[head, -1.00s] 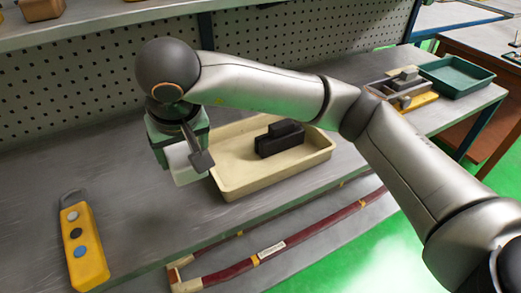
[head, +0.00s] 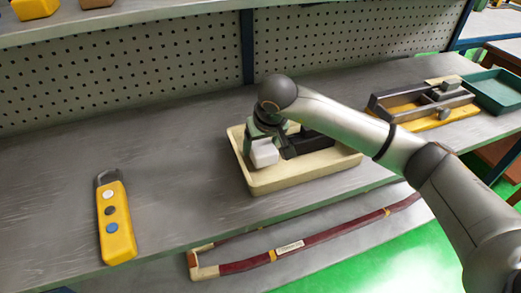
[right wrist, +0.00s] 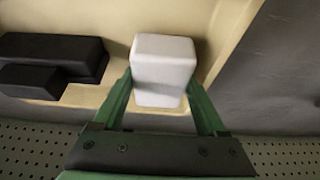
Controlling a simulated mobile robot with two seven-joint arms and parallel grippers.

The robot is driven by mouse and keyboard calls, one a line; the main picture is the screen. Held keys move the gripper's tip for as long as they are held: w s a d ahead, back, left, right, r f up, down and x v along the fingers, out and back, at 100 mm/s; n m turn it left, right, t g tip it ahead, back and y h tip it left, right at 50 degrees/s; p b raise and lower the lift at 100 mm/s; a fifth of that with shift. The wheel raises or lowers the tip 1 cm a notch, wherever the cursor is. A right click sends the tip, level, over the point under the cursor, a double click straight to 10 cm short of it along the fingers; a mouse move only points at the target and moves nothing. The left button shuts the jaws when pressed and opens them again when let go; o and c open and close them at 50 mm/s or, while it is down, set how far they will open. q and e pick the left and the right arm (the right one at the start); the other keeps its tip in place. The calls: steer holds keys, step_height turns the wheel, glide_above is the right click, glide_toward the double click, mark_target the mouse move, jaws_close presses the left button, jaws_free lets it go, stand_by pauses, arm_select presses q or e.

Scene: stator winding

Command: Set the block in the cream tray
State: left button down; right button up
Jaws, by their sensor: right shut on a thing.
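The white block (head: 264,153) is held between the green fingers of my right gripper (head: 266,138). The right wrist view shows the block (right wrist: 163,70) clasped between both fingers (right wrist: 160,88). The cream tray (head: 290,182) stands on the grey bench. The block is over the left part of the tray, inside its rim as seen from the head. I cannot tell whether it touches the tray floor. A black stepped object (head: 308,143) lies in the tray to the right of the block, partly hidden by my arm. My left gripper is out of view.
A yellow pendant with buttons (head: 116,225) lies on the bench at left. A dark red strip frame (head: 310,243) lies in front, below the tray. A yellow-based fixture (head: 420,112) and a green tray (head: 495,91) are at right. A perforated panel (head: 130,80) backs the bench.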

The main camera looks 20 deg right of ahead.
steer(key=shift+a+f, duration=0.1)
steer(key=shift+f, duration=0.9)
steer(key=shift+f, duration=0.15)
steer(key=o, duration=1.3)
steer(key=shift+r, duration=0.3)
steer(key=v, duration=1.1)
steer(key=shift+s+r, duration=0.2)
steer(key=shift+r, duration=0.15)
